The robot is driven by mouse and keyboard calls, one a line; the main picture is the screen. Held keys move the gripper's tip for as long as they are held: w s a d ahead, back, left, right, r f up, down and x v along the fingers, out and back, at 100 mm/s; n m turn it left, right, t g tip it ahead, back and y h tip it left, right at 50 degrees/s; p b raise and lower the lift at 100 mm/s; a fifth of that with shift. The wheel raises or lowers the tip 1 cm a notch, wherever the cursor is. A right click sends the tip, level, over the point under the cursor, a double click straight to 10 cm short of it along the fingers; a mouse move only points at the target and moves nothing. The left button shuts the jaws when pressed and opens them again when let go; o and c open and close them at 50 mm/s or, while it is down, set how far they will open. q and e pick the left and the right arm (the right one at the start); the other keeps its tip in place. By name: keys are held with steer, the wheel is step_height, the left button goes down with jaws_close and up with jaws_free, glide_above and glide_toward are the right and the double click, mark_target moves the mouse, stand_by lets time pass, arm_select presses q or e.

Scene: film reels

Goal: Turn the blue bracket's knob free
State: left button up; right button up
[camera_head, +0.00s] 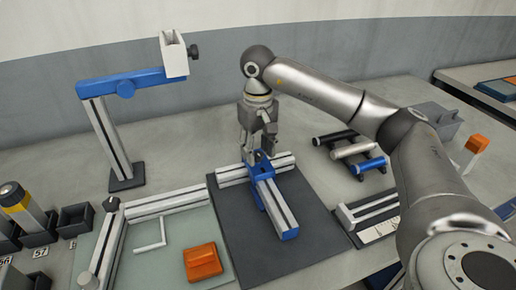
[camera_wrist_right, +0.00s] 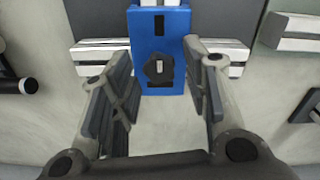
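The blue bracket (camera_head: 263,172) joins two light rails with dark slots, which form a cross or T on a dark mat (camera_head: 262,258). Its black knob (camera_wrist_right: 158,69) faces the camera in the right wrist view, on the blue face of the bracket (camera_wrist_right: 150,28). My right gripper (camera_head: 257,150) points down over the bracket in the head view and hides the knob there. In the right wrist view its fingers (camera_wrist_right: 158,80) are open, one on each side of the knob, with gaps to it. My left gripper is in neither view.
A stand with a blue arm (camera_head: 125,87) and white head rises at the back left. An orange block (camera_head: 203,262) lies on a pale green mat at the front. Dark, silver and blue rollers (camera_head: 352,150) lie right of the bracket, near my right arm.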

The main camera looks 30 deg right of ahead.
mark_target(258, 153)
steer(key=shift+r, duration=0.1)
step_height(258, 153, up, 12)
stand_by(0.7)
stand_by(0.5)
